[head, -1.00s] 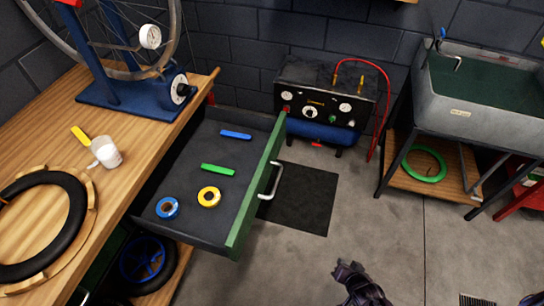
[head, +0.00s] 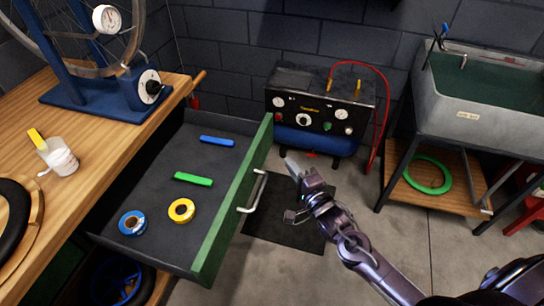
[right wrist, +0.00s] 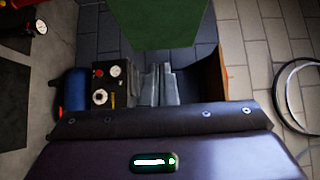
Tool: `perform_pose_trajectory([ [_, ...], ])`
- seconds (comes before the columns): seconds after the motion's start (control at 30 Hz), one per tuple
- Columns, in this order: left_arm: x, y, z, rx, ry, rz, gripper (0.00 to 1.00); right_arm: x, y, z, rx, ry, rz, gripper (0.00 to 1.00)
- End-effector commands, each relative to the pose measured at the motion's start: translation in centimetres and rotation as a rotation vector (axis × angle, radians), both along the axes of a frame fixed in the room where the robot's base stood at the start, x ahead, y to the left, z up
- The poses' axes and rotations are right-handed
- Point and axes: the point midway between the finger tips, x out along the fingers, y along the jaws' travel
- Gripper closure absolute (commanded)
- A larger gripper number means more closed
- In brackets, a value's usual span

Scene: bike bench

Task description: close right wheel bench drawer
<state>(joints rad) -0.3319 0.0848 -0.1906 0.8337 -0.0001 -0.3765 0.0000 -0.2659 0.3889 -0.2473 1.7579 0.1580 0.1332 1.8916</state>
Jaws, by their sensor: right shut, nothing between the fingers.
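The bench drawer is pulled out from the wooden bench (head: 120,130). Its green front (head: 236,200) faces right and carries a silver handle (head: 253,192). Inside are a blue tool (head: 217,141), a green tool (head: 193,179), a blue tape roll (head: 132,223) and a yellow tape roll (head: 181,210). My right gripper (head: 291,164) is shut and empty, just right of the drawer front and handle, apart from them. In the right wrist view its fingers (right wrist: 158,86) are together, and a green panel (right wrist: 165,22), apparently the drawer front, shows at the top. My left gripper is not in view.
A black compressor unit (head: 318,105) with a red hose stands against the back wall. A sink (head: 485,100) on a stand is at right, with a green coil (head: 428,175) on its shelf. A dark mat (head: 285,232) lies on the floor beside the drawer.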

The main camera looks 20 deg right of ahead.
Motion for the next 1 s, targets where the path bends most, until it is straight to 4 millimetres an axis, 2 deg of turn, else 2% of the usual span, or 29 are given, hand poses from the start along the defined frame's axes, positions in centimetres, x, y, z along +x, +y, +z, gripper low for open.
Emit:
perform_pose_trajectory([
  [0.03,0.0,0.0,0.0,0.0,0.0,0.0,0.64,1.2,0.2,0.2,-0.001,-0.003,-0.001,1.0],
  [0.17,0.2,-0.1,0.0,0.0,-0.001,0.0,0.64,3.5,0.6,0.1,-0.003,-0.003,-0.001,1.0],
  [0.33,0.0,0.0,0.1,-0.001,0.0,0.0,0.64,4.9,2.8,0.1,0.0,0.0,0.0,1.0],
  [0.57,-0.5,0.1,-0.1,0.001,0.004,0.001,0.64,5.6,3.9,0.0,-0.001,0.002,0.0,1.0],
  [1.0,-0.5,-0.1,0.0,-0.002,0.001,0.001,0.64,5.5,3.8,0.0,-0.002,0.002,-0.001,1.0],
])
